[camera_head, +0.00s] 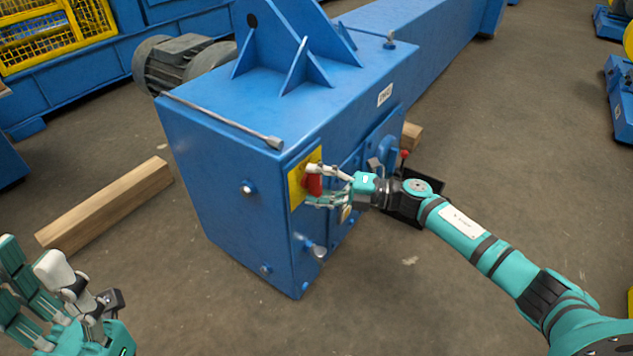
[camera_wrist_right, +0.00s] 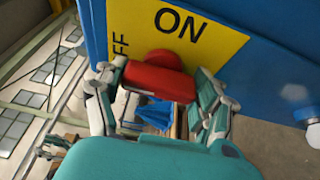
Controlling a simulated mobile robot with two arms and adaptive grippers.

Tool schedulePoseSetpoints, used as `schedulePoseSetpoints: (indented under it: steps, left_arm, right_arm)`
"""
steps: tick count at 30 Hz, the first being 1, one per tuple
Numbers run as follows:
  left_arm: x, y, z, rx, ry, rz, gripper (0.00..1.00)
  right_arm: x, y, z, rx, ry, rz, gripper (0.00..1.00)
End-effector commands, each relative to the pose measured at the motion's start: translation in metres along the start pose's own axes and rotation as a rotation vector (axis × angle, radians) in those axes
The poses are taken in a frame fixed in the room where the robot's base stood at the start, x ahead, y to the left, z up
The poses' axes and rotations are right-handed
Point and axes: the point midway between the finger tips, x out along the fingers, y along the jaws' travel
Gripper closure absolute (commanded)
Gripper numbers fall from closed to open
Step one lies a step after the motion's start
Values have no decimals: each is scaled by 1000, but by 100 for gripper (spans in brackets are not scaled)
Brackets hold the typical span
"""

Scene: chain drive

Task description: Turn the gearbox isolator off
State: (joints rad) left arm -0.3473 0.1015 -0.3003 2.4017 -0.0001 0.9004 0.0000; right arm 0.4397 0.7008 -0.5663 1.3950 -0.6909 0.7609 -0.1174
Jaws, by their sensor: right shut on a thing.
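The gearbox isolator is a red handle (camera_head: 312,184) on a yellow plate (camera_head: 296,184), fixed to the side of the blue gearbox (camera_head: 225,215). In the right wrist view, the red handle (camera_wrist_right: 155,80) sits between my fingers, and the yellow plate (camera_wrist_right: 222,42) reads ON at the top and a partly hidden word ending in FF at the left. My right gripper (camera_head: 316,186) is shut on the red handle, with fingers on both sides; it also shows in the wrist view (camera_wrist_right: 160,88). My left gripper (camera_head: 32,262) is open and empty at the lower left, away from the gearbox.
A long metal bar (camera_head: 222,120) lies on the gearbox top. A wooden beam (camera_head: 105,203) lies on the floor to the left. A grey motor (camera_head: 180,62) stands behind. A red-knobbed lever (camera_head: 404,156) stands near my right wrist. The floor in front is clear.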

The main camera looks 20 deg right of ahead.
Motion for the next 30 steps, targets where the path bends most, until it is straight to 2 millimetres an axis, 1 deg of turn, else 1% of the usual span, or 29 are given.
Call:
schedulePoseSetpoints:
  steps: [7,8,12,13,20,23,26,30]
  left_arm:
    - [0,0,0,0,0,-1,60]
    - [0,0,0,0,0,-1,60]
    - [0,0,0,0,-1,-1,60]
    - [0,0,0,0,-1,-1,60]
    - [-1,-1,1,1,-4,-5,60]
    - [-1,-1,1,2,-6,-6,60]
    - [-1,-1,1,1,-5,-5,60]
    - [-1,0,1,1,-5,-4,60]
  right_arm:
    - [0,-2,-1,-3,3,-4,63]
    - [0,-2,-1,-3,3,-4,28]
    - [0,-2,-1,-2,2,-3,10]
    - [0,-2,-1,-2,2,-3,8]
    - [0,-1,0,-1,1,-1,8]
    - [-4,-1,0,0,1,-2,8]
    - [-15,-2,0,0,-1,-4,8]
    - [-43,-2,0,1,-2,-5,8]
